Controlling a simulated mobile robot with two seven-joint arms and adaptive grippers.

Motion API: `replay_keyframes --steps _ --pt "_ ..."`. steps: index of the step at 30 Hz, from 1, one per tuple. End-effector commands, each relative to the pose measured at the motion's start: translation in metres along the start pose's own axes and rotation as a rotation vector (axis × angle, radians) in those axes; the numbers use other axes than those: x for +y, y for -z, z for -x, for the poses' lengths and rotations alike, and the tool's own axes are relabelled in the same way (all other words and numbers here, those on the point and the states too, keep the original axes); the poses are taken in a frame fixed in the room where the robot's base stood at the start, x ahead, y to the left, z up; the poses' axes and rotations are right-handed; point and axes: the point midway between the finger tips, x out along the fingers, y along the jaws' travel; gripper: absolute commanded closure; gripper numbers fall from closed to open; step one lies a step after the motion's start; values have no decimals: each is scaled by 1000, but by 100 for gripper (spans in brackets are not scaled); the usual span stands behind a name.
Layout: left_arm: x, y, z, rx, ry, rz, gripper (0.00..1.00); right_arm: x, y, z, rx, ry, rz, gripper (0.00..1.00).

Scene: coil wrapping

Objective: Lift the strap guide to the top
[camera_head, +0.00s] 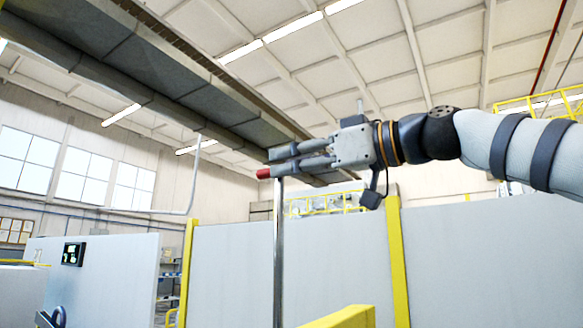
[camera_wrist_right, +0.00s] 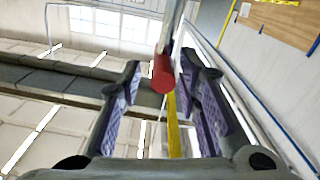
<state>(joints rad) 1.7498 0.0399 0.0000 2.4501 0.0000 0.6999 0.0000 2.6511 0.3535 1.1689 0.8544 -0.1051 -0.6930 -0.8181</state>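The strap guide seems to be the shiny upright metal rod (camera_head: 278,255) with a red end (camera_head: 263,173); the task does not say which thing it is, so I cannot be sure. My right gripper (camera_head: 272,163) comes in from the right, high up, with its fingertips at the rod's top beside the red end. In the right wrist view the red end (camera_wrist_right: 162,74) shows between the spread fingers (camera_wrist_right: 163,85), with clear gaps on both sides. I see no grip on it. My left gripper is not in view.
Grey panels (camera_head: 330,258) with yellow posts (camera_head: 398,262) stand behind the rod. A long grey overhead duct (camera_head: 165,75) runs above. A thin bent pipe (camera_head: 193,180) stands further left. A dark curved piece (camera_head: 50,318) at the lower left is unclear.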

Motion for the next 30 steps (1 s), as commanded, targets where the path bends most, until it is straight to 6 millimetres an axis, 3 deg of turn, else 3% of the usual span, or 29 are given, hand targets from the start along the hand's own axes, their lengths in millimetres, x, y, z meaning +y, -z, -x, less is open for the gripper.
replay_keyframes --steps 9,11,21,25,30 --pt "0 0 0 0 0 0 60 -2 -3 2 -8 7 -3 65" --pt "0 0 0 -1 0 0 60 -1 -3 12 -6 6 -3 65" --pt "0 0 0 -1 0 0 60 -1 -1 98 -3 4 -2 65" --pt "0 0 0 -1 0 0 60 -1 -2 114 -5 5 -2 65" --pt "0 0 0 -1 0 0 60 -1 -2 119 -6 5 -2 65"
